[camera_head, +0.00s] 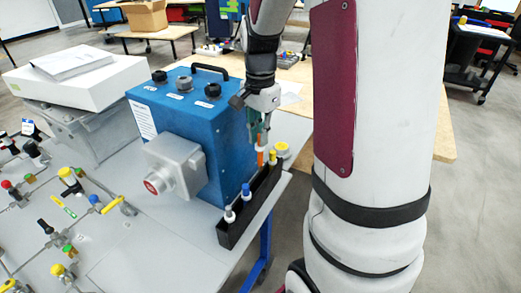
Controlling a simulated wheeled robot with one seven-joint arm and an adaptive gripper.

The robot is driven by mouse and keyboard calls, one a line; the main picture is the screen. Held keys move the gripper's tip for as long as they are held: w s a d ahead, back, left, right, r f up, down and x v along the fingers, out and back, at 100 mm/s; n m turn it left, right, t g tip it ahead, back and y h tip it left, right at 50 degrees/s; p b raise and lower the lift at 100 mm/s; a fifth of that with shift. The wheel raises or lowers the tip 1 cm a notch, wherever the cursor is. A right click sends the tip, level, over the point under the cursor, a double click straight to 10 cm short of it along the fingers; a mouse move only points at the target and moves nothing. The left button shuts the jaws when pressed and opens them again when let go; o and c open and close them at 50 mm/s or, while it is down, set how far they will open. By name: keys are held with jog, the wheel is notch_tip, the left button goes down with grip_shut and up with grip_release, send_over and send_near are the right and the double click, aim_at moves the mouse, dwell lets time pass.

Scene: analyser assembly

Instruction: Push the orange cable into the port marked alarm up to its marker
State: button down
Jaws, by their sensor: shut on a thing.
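My gripper (260,138) points down just right of the blue analyser box and is shut on the orange cable (261,152). The cable is upright, with its orange part showing below the fingers and its lower end at the black rack (236,231). I cannot tell whether that end is still seated in the rack. The blue box (179,122) has several dark round ports on top, among them a left one (159,76), a middle one (184,83) and a right one (213,90). Their small labels are unreadable, so I cannot tell which is alarm. The cable's marker cannot be made out.
Blue-topped (246,190) and yellow-topped (281,149) pieces stand in the rack. The box has a black top handle (210,71) and a grey round-ended housing (173,168) in front. Valves and fittings crowd the table's left side.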

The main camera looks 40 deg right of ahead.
notch_tip(320, 180, up, 6)
jog(key=shift+r, duration=0.2)
notch_tip(320, 180, up, 7)
jog(key=p, duration=0.5)
jog(key=shift+r, duration=0.1)
dwell(0.3)
